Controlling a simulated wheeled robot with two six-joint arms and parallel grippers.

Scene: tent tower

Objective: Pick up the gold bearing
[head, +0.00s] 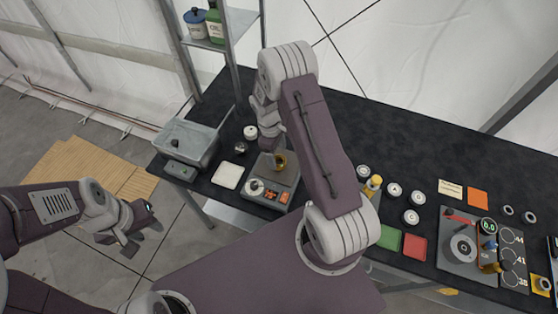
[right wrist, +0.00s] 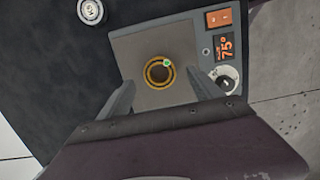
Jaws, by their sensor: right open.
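The gold bearing (right wrist: 159,74) is a ring lying on the square plate of a grey heater unit (right wrist: 140,50), whose display reads about 75. A small green spot shows on the bearing's rim. In the head view the bearing (head: 280,162) sits near the middle of the heater plate. My right gripper (right wrist: 164,88) is open, its two fingers pointing at the plate, with the bearing ahead between them; I cannot tell the height gap. My left gripper (head: 140,236) hangs over the floor at the left, away from the table, its jaw opening unclear.
A grey bin (head: 186,138) and a white pad (head: 228,175) lie left of the heater. Several white round parts (head: 394,190), green (head: 390,240) and red (head: 415,246) squares and a gauge station (head: 462,246) lie to the right. A shelf post stands behind.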

